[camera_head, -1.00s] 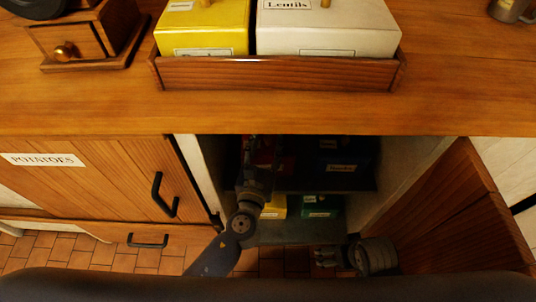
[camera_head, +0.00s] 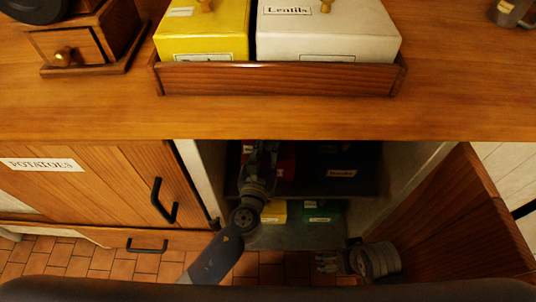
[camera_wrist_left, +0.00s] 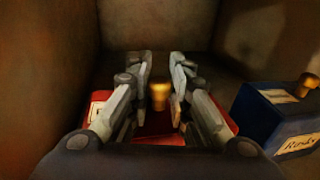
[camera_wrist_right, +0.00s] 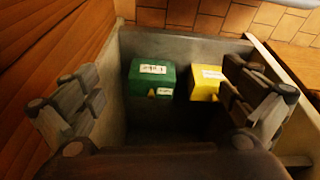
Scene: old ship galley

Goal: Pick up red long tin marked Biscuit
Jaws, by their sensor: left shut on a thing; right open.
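The red tin (camera_wrist_left: 220,112) lies in the dark upper space of the open cupboard in the left wrist view. Its brass knob (camera_wrist_left: 160,95) stands between my left fingers. A white label at its left is mostly hidden, so I cannot read it fully. A bit of its red side (camera_head: 286,160) shows in the head view. My left gripper (camera_wrist_left: 161,75) is shut on the knob from above; the head view shows it (camera_head: 262,152) inside the cupboard. My right gripper (camera_wrist_right: 162,88) is open and empty, low at the cupboard's right front (camera_head: 326,262).
A blue tin (camera_wrist_left: 268,118) stands right of the red one. Green (camera_wrist_right: 153,78) and yellow (camera_wrist_right: 204,82) tins stand on the lower level. The open wooden door (camera_head: 440,215) is at right. The countertop (camera_head: 270,115) overhangs, bearing a tray (camera_head: 280,78) of tins.

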